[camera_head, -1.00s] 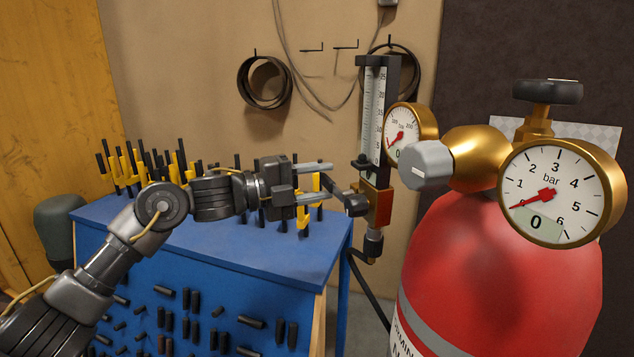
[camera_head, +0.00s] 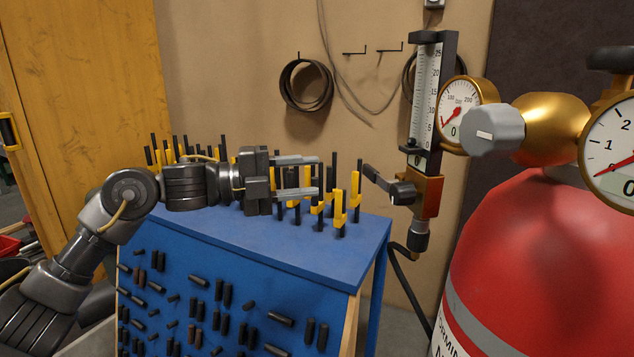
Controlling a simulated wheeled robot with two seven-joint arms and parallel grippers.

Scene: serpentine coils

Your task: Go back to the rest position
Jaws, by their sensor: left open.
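My left gripper (camera_head: 318,176) comes in from the left, level above the blue bench top. Its two fingers point right and are apart, with nothing between them that I can make out. The black lever (camera_head: 389,186) at the foot of the flowmeter (camera_head: 427,100) is to the right of the fingertips, with a gap between. The red gas cylinder (camera_head: 540,270) with its brass regulator (camera_head: 555,124) and grey knob (camera_head: 494,130) is further right. My right gripper is not in view.
The blue bench (camera_head: 345,240) carries several yellow and black tools (camera_head: 340,208) below and behind my left gripper. Its front holds several dark pegs. A black coil (camera_head: 306,86) hangs on the wall. A wooden cabinet (camera_head: 85,70) stands at left.

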